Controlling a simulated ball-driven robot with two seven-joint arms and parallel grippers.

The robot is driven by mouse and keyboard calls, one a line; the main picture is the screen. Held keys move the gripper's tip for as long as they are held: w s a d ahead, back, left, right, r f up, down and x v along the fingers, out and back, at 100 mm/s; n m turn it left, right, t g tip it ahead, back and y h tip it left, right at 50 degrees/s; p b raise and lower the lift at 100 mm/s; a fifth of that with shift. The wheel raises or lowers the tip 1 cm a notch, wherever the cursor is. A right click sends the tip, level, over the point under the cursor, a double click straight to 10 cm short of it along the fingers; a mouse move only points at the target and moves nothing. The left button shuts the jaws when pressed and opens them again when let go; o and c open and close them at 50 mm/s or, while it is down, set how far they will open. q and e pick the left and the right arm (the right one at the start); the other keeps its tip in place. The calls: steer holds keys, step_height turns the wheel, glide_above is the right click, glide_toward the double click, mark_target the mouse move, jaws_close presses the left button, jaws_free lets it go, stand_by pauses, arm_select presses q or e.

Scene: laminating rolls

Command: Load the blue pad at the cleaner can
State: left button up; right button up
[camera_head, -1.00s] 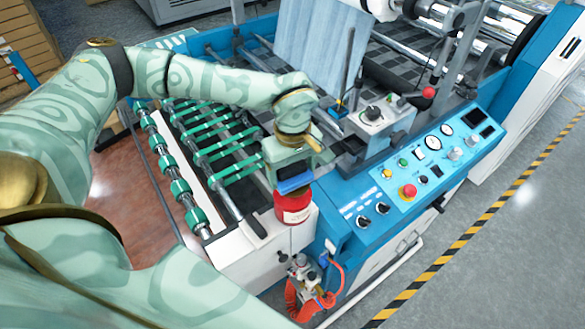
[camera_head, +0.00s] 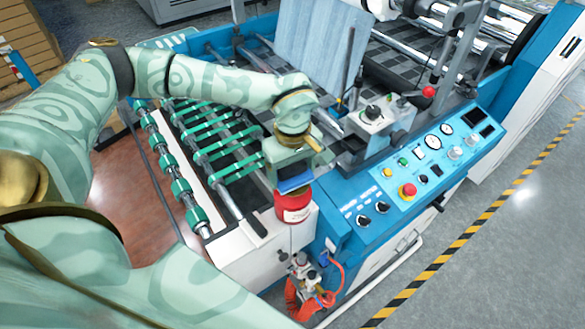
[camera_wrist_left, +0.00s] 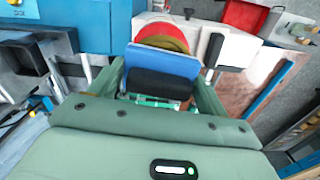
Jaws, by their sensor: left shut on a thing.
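My left gripper (camera_head: 293,168) is shut on the blue pad (camera_head: 296,183) and holds it at the top of the red cleaner can (camera_head: 293,209). The can stands on the white end of the machine, near its front corner. In the left wrist view, the blue pad (camera_wrist_left: 165,62) has a black block on its near side, between the fingers (camera_wrist_left: 160,85). The can (camera_wrist_left: 160,33) shows just beyond the pad, with its top partly covered. I cannot tell whether the pad touches the can. My right gripper is in neither view.
The blue control panel (camera_head: 430,160) with buttons, gauges and a red stop knob lies right of the can. Green-ringed rollers (camera_head: 177,180) are at left. An orange hose (camera_head: 295,298) hangs below.

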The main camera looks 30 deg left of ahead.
mark_target(293, 167)
arm_select(q)
steer(key=shift+s, duration=0.1)
stand_by(0.4)
step_height(293, 167, up, 7)
steer(key=p, duration=0.6)
steer(key=shift+f, duration=0.1)
stand_by(0.6)
